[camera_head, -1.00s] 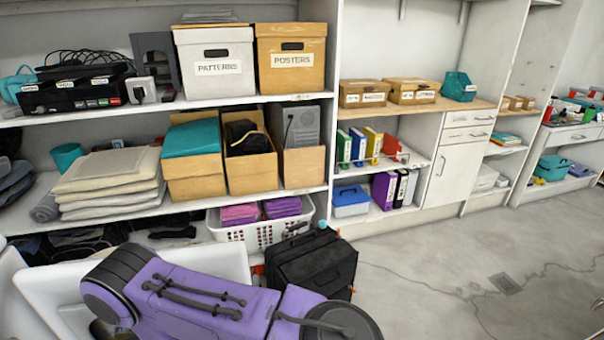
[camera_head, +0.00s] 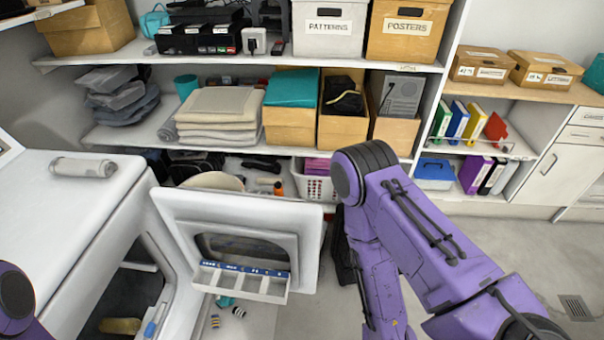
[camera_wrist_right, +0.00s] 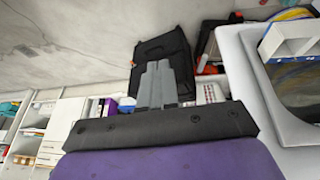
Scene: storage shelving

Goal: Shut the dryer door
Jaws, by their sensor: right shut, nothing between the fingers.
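The white dryer (camera_head: 85,200) stands at the left of the head view, with its dark opening showing on its right side. Its door (camera_head: 310,245) hangs open, with the inner face and oval window towards me. My right arm reaches forward just right of the door; its gripper is hidden in the head view. In the wrist view my right gripper (camera_wrist_right: 157,68) is shut and empty. The door (camera_wrist_right: 245,75) is at the right there, apart from the fingers. My left gripper is out of view; only part of that arm shows at the lower left.
A divided white tray (camera_head: 240,283) is on the door's inner face. A black case (camera_wrist_right: 176,45) stands beyond the right fingers. Shelves with boxes (camera_head: 290,128) and a white basket (camera_head: 313,186) line the back. Open grey floor (camera_head: 500,260) lies to the right.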

